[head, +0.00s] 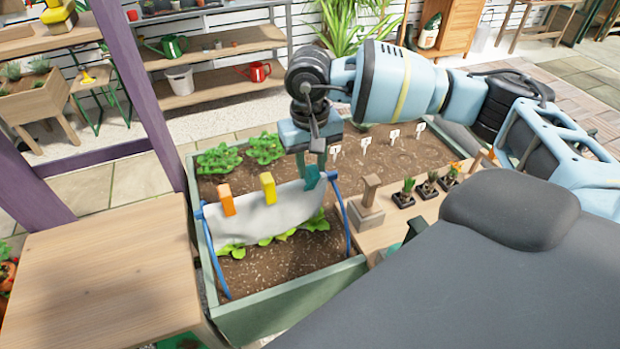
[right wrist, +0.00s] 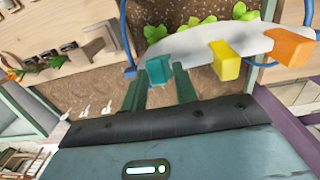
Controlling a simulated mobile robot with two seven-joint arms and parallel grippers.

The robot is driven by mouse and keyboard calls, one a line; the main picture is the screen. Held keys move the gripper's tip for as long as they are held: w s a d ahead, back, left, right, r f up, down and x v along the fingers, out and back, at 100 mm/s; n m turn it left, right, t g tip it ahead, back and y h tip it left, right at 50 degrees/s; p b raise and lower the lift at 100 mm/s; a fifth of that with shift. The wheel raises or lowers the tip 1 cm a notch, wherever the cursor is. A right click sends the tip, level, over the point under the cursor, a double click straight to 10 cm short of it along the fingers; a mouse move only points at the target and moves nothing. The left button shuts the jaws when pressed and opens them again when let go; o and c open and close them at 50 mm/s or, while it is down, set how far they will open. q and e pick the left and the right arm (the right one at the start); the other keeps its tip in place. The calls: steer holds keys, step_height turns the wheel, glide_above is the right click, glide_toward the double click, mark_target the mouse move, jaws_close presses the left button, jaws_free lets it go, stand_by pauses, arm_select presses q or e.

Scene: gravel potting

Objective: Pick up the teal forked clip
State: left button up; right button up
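The teal forked clip (head: 312,177) sits at the right end of the top edge of a white cloth (head: 265,212). It also shows in the right wrist view (right wrist: 158,70). My right gripper (head: 313,166) is directly above it, pointing down. In the right wrist view its two green fingers (right wrist: 160,84) are apart, and the clip lies in line with the gap at their tips. I cannot tell whether they touch it. A yellow clip (head: 268,187) and an orange clip (head: 226,199) sit along the same cloth edge. My left gripper is not in view.
Blue hoops (head: 343,215) hold the cloth over leafy plants in the green-walled planter (head: 285,303). A wooden block with a post (head: 367,215) and several small black pots (head: 404,197) stand just right. A bare wooden table (head: 100,275) is at left.

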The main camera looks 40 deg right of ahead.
mark_target(311, 185)
steer(key=f, duration=0.1)
steer(key=s+f, duration=0.1)
steer(key=f, duration=0.2)
steer(key=shift+s+a+f+p, duration=0.15)
steer(key=shift+a+f+p, duration=0.15)
steer(key=shift+f, duration=0.1)
steer(key=shift+w+d+f, duration=0.15)
steer(key=shift+w+f, duration=0.35)
steer(key=shift+f, duration=0.35)
steer(key=shift+w+d, duration=0.1)
steer(key=shift+w, duration=0.15)
steer(key=shift+s+r, duration=0.1)
steer(key=shift+r, duration=0.1)
steer(key=shift+s+r, duration=0.1)
steer(key=shift+r, duration=0.1)
steer(key=shift+c, duration=2.8)
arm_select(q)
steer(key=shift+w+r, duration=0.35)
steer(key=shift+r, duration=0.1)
arm_select(e)
steer(key=shift+r, duration=0.1)
